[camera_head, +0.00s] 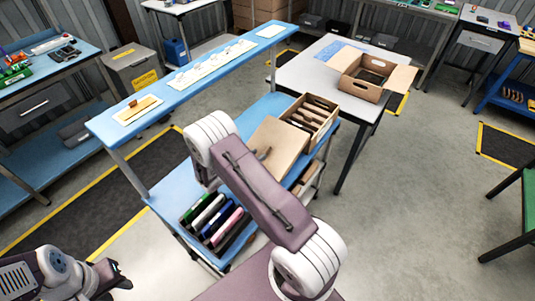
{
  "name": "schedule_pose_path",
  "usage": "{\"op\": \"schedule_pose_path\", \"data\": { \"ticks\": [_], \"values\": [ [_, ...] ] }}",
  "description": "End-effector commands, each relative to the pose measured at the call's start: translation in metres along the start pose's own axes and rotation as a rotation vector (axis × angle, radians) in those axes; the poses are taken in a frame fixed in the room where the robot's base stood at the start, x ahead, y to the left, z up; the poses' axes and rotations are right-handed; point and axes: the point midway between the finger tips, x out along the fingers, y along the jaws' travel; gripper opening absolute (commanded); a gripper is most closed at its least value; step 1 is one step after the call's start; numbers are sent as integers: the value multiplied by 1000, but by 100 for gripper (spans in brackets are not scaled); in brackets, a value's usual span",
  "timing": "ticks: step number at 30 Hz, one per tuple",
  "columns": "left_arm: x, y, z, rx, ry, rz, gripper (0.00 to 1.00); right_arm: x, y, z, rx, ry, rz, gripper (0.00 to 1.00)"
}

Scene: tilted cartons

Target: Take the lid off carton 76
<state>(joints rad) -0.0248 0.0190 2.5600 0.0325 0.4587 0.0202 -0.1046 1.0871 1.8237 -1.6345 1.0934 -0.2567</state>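A carton with a flat brown lid (279,143) sits on the blue cart shelf, mid-view, tilted. No number is readable on it, so I cannot tell whether it is carton 76. Behind it, an open carton (317,113) holds several dark flat items. My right arm crosses in front of the lidded carton and hides its left side. A small dark part of my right gripper (262,154) seems to show at the lid's left edge; the rest is hidden, as is any contact. My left gripper (116,274) is low at the left, far from the cartons, its dark fingers apart and empty.
Several coloured folders (214,220) stand at the cart's front. A narrow blue shelf (187,92) runs above the cart.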

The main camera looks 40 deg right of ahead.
Motion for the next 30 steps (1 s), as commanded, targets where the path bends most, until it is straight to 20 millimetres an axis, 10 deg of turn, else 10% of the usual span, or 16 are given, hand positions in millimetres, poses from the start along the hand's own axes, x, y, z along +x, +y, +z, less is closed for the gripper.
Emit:
{"op": "schedule_pose_path", "data": {
  "ticks": [17,21,30],
  "values": [
    [-14,0,-2,0,0,0,36,52,-2,0,1,1,-1,31],
    [-14,0,-2,0,0,0,36,52,-2,0,1,1,-1,0],
    [-14,0,-2,0,0,0,36,52,-2,0,1,1,-1,0]
  ]
}}
